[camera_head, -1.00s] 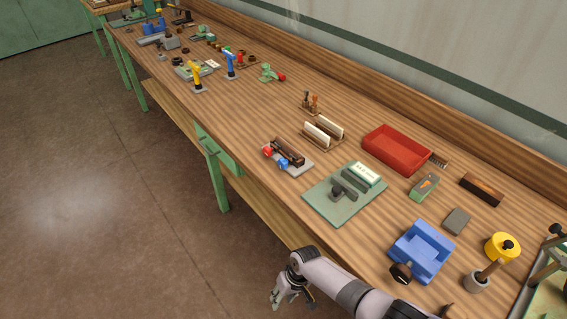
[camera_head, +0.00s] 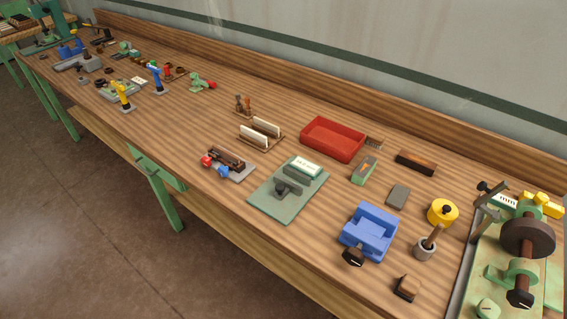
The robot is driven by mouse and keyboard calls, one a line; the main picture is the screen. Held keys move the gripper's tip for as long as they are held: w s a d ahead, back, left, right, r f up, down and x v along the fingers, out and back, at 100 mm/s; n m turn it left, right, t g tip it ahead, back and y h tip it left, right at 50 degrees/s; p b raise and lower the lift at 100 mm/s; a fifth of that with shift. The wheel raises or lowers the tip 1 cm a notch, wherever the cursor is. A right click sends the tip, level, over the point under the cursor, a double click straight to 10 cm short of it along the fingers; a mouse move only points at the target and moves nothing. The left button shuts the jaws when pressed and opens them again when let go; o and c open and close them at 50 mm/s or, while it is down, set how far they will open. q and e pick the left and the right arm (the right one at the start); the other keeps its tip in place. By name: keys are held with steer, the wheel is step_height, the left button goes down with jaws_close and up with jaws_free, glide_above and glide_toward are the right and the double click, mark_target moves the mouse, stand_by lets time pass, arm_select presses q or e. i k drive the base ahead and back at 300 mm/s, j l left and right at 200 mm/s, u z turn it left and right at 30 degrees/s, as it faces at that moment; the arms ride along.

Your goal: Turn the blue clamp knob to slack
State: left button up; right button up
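A small grey fixture (camera_head: 241,172) with a dark brown bar across it sits near the front edge of the bench. A blue knob (camera_head: 222,171) and a red knob (camera_head: 207,161) stick out at its front. A larger blue clamp-like block (camera_head: 370,228) sits further right, with a black round knob (camera_head: 353,257) at its front that bears a light pointer line. I cannot tell from the view which of these is the blue clamp knob. Neither of my grippers is in view, and nothing touches either knob.
A green plate (camera_head: 270,204) with a dark handle lies between the two. A red tray (camera_head: 332,139), a yellow round piece (camera_head: 442,212) and a grey cup with a stick (camera_head: 425,250) stand nearby. A green machine with a dark wheel (camera_head: 528,238) fills the right end.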

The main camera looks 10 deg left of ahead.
mark_target(222, 171)
steer(key=i+j+z, duration=0.1)
steer(key=j+z, duration=1.35)
steer(key=j, duration=0.15)
steer(key=k+j+z, duration=0.15)
steer(key=j+z, duration=0.35)
